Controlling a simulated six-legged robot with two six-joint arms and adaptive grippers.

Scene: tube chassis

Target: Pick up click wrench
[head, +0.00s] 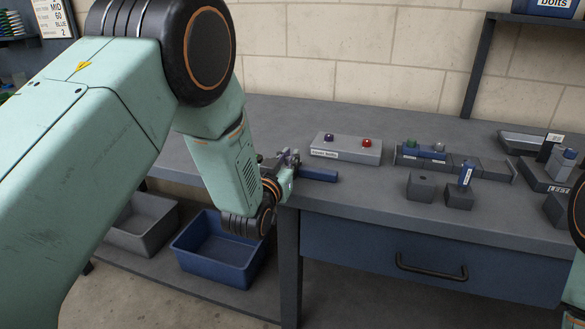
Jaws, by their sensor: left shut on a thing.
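The click wrench (320,175) shows as a blue handle at the front left of the workbench top. The rest of it is hidden by my left gripper. My left gripper (289,161) is at the wrench's left end, shut on it, close to the bench's front edge. I cannot tell whether the wrench touches the bench top. Only part of my right arm shows at the right edge; its gripper is out of view.
Several grey blocks and fixtures fill the right of the bench (360,201). A blue bin (219,262) and a grey bin (140,237) sit below. A drawer (385,254) is shut.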

